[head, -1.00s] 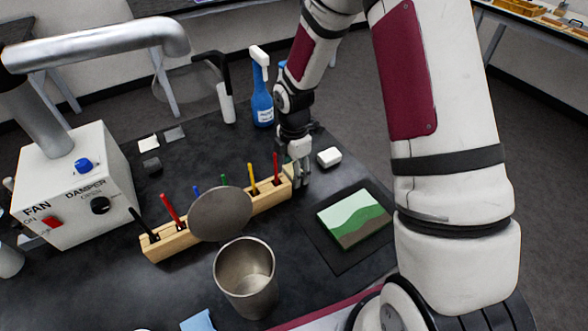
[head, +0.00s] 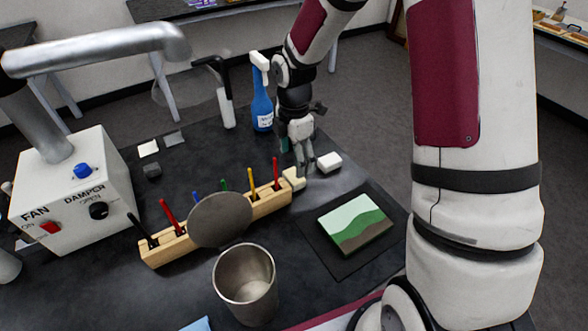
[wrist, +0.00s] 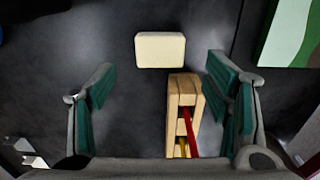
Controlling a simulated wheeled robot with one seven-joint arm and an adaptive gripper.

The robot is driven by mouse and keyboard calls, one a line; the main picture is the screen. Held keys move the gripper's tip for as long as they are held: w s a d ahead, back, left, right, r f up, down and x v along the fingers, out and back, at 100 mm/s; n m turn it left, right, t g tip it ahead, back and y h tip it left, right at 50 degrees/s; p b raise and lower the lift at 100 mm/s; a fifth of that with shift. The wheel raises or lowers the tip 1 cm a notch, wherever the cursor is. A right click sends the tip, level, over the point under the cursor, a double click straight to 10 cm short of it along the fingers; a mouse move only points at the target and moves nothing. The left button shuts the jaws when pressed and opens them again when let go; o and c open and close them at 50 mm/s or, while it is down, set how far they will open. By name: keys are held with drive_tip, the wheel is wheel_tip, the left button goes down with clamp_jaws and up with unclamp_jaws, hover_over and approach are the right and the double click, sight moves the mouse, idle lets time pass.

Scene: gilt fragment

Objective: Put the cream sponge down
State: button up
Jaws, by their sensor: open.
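The cream sponge (head: 329,162) is a small pale block lying on the dark bench top, just right of the pen rack's far end. In the wrist view the sponge (wrist: 160,50) shows whole, beyond my fingertips and apart from them.
The wooden rack (head: 170,250) holds several coloured pens. A green landscape painting (head: 356,224) lies on a dark mat to the right. A blue spray bottle (head: 262,108) stands behind, and a metal cup (head: 245,285) in front. A fan box (head: 75,190) is at left.

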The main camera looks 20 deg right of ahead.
drive_tip(key=s+r+m+t+h, duration=0.1)
drive_tip(key=s+r+m, duration=0.4)
drive_tip(key=r, duration=0.5)
drive_tip(key=s+r+m+t, duration=0.1)
drive_tip(key=s+r+m, duration=0.35)
drive_tip(key=r, duration=0.45)
drive_tip(key=s+r+m+t+y, duration=0.1)
drive_tip(key=s+r+m+t, duration=0.2)
drive_tip(key=s+r+m, duration=0.3)
drive_tip(key=s+m, duration=0.4)
drive_tip(key=s, duration=0.4)
drive_tip(key=shift+s+m, duration=0.35)
drive_tip(key=shift+s, duration=0.05)
drive_tip(key=shift+o, duration=0.5)
drive_tip(key=shift+w, duration=0.1)
